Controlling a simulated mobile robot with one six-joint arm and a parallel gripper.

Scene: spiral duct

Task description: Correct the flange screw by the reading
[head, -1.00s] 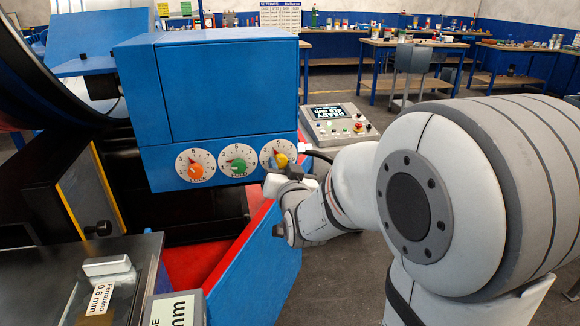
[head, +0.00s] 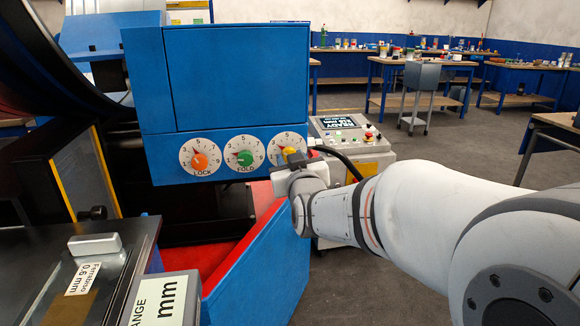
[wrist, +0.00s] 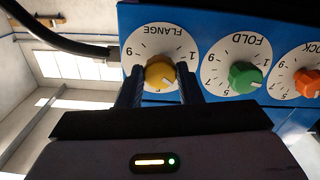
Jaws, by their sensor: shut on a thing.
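The flange screw is a yellow knob on a white numbered dial marked FLANGE (wrist: 145,45), on the blue machine front. My gripper (wrist: 160,88) is shut on the yellow knob (wrist: 160,72), one dark finger on each side of it. In the head view the knob (head: 289,151) is partly hidden by my gripper (head: 290,163), and the flange dial (head: 291,137) is partly covered. The knob's exact setting is hard to tell.
The green FOLD knob (head: 244,158) and orange LOCK knob (head: 200,161) sit left of the flange dial. A black cable (head: 340,157) passes close by my gripper. A dark table (head: 60,260) with a metal block and an mm sign stands at lower left.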

